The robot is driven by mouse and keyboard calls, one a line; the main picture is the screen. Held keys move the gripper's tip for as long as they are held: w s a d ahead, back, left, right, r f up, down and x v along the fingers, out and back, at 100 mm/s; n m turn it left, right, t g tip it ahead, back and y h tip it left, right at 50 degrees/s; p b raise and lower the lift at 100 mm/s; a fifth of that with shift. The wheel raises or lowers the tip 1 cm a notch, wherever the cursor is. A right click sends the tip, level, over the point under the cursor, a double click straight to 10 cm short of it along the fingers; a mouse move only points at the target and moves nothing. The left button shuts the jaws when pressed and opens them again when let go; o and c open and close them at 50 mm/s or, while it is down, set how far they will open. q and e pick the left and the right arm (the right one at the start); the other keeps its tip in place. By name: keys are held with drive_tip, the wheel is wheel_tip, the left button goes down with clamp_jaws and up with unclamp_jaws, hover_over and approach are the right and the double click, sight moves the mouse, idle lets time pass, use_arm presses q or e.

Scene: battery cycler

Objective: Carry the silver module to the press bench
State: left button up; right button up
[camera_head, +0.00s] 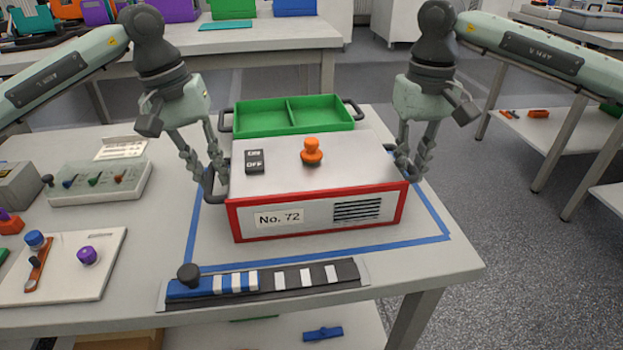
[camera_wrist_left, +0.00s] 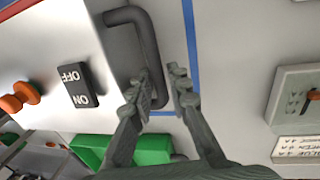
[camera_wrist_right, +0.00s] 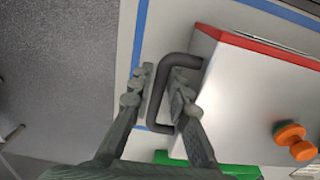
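The silver module (camera_head: 305,165) is a box with a grey top, a red-edged front labelled "No. 72", an orange knob and an ON/OFF switch. It sits on the near table inside a blue tape outline. My left gripper (camera_head: 214,178) is at its left handle; in the left wrist view the open fingers (camera_wrist_left: 162,85) stand either side of the dark handle bar (camera_wrist_left: 150,50). My right gripper (camera_head: 408,172) is at the right handle; in the right wrist view the open fingers (camera_wrist_right: 157,82) straddle that handle (camera_wrist_right: 158,108), with gaps visible. I cannot tell which bench is the press bench.
A green two-part tray (camera_head: 290,117) stands just behind the module. A slider strip (camera_head: 262,285) lies in front. A clear-topped box (camera_head: 98,180) and a white board (camera_head: 62,265) with knobs lie left. Other benches stand behind and right; grey floor (camera_head: 510,240) is open at right.

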use_arm(q)
drive_tip(key=shift+f, duration=0.25)
use_arm(e)
drive_tip(key=shift+f, duration=0.25)
use_arm(q)
clamp_jaws()
use_arm(e)
clamp_jaws()
use_arm(q)
drive_tip(key=shift+r, duration=0.15)
use_arm(e)
drive_tip(key=shift+r, duration=0.1)
